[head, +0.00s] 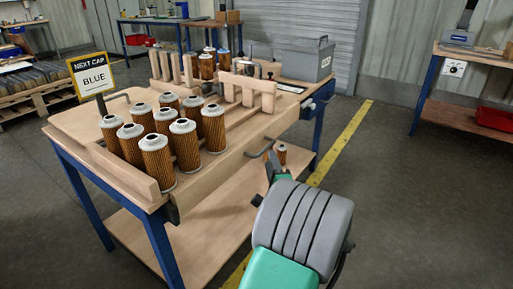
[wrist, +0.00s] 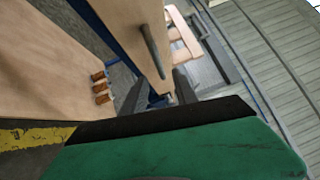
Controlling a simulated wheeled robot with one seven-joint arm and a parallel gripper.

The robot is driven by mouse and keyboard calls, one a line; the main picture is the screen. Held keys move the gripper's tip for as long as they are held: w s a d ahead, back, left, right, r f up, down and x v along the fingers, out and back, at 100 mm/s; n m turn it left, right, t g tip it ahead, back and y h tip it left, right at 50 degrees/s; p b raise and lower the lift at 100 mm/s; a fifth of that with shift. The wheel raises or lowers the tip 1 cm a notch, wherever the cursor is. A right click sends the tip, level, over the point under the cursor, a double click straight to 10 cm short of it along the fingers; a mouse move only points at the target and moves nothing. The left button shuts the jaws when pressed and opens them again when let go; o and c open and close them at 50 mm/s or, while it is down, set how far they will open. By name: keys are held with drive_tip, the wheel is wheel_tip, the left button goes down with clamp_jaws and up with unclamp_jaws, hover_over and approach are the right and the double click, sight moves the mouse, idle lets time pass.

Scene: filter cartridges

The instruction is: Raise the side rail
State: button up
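The side rail (head: 235,160) is a long wooden board along the near right edge of the workbench, with its face towards my arm. It carries a dark bar handle (head: 262,149), which shows close up in the wrist view (wrist: 152,50). My gripper (head: 272,163) is just below and beside the handle, apart from it as far as I can see. In the wrist view my gripper (wrist: 160,92) has its two dark fingers spread with nothing between them. My wrist hides part of the bench's lower side.
Several orange filter cartridges (head: 156,158) with grey caps stand on the bench top (head: 75,122). More cartridges (wrist: 101,88) are on the lower shelf (wrist: 40,70). A grey box (head: 305,62) is at the far end. Floor right of the bench is clear.

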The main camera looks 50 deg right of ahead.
sight(265, 147)
drive_tip(key=x, duration=0.7)
drive_tip(key=shift+w+a, duration=0.2)
drive_tip(key=shift+w, duration=0.15)
drive_tip(key=shift+s, duration=0.1)
clamp_jaws()
idle(0.8)
